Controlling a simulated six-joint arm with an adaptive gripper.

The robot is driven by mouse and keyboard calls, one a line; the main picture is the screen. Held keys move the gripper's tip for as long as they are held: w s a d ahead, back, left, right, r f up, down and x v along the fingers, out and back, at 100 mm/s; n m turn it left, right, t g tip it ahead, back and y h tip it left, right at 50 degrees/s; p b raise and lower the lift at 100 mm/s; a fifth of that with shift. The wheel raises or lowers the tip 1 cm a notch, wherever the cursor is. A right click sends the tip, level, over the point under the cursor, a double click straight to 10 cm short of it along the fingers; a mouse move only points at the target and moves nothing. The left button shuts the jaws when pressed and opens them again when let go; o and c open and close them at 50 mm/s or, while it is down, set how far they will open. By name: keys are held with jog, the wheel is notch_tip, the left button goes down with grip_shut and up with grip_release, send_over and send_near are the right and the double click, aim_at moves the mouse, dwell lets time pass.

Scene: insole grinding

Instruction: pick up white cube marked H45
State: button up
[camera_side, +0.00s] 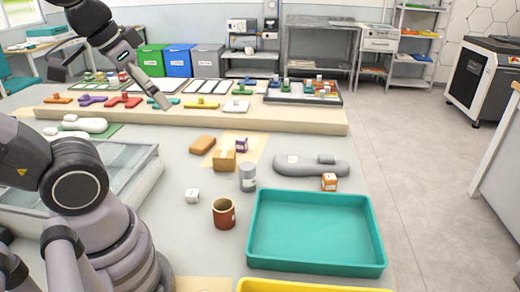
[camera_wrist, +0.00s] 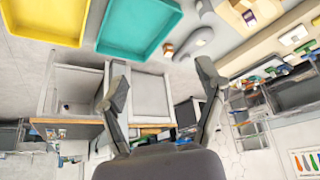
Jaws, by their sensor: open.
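A small white cube (camera_side: 192,195) with a dark mark on its face sits on the grey table, left of the brown mug; the mark is too small to read. I do not see this cube in the wrist view. My gripper (camera_wrist: 162,78) is open and empty, its two fingers spread apart. In the side view its hand (camera_side: 150,88) is high at the upper left, above the back shelf and well away from the white cube.
The brown mug (camera_side: 223,213) and grey cylinder (camera_side: 247,178) stand right of the white cube. A teal tray (camera_side: 380,262) lies farther right. An orange-and-white cube (camera_side: 329,182) is beside a grey tool (camera_side: 305,166). A glass-topped case (camera_side: 148,165) lies left. Table between case and cube is clear.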

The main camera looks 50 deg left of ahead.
jog(key=w+a+f+n+g, duration=0.2)
jog(key=w+a+f+n, duration=0.1)
jog(key=w+a+f, duration=0.4)
jog(key=n+g, duration=0.3)
jog(key=n, duration=0.3)
send_over(192, 194)
notch_tip(192, 194, down, 19)
jog(key=shift+n+g, duration=0.3)
jog(key=shift+n, duration=0.1)
jog(key=f, duration=0.9)
jog(key=shift+a, duration=0.2)
jog(key=shift+d+f, duration=0.1)
jog(key=shift+f, duration=2.9)
jog(key=c, duration=0.8)
